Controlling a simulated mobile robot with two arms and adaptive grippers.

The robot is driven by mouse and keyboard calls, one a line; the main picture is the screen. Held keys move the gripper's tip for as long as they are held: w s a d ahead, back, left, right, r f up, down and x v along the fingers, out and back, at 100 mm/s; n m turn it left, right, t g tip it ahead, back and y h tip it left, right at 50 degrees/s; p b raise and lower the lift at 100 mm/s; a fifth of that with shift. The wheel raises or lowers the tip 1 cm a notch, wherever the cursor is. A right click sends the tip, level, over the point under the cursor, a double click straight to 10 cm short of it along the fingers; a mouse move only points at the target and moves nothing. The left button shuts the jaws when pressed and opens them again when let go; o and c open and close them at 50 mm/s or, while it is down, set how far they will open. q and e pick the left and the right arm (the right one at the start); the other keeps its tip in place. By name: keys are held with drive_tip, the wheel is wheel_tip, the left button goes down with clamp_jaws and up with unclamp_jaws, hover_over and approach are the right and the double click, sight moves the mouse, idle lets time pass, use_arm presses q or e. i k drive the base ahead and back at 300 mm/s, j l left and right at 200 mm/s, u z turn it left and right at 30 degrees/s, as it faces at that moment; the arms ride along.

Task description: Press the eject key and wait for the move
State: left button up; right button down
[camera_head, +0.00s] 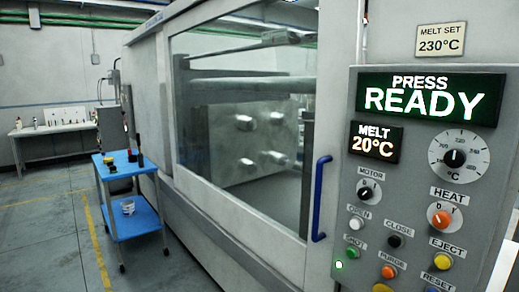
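The eject key is a yellow round button (442,262) under the "EJECT" label, at the lower right of the grey control panel (415,170). The panel's green display (430,97) reads "PRESS READY". A smaller display (376,142) reads "MELT 20°C". Behind the window of the machine (245,130), grey platens and bars show. Neither of my grippers is in view, and nothing touches the key.
Other buttons crowd the key: black close (394,241), orange purge (388,272), blue reset (432,290) and white open (356,223). A blue door handle (320,198) stands left of the panel. A blue cart (130,200) stands at left on open floor.

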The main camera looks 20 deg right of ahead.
sight(442, 262)
drive_tip(key=z, duration=1.45)
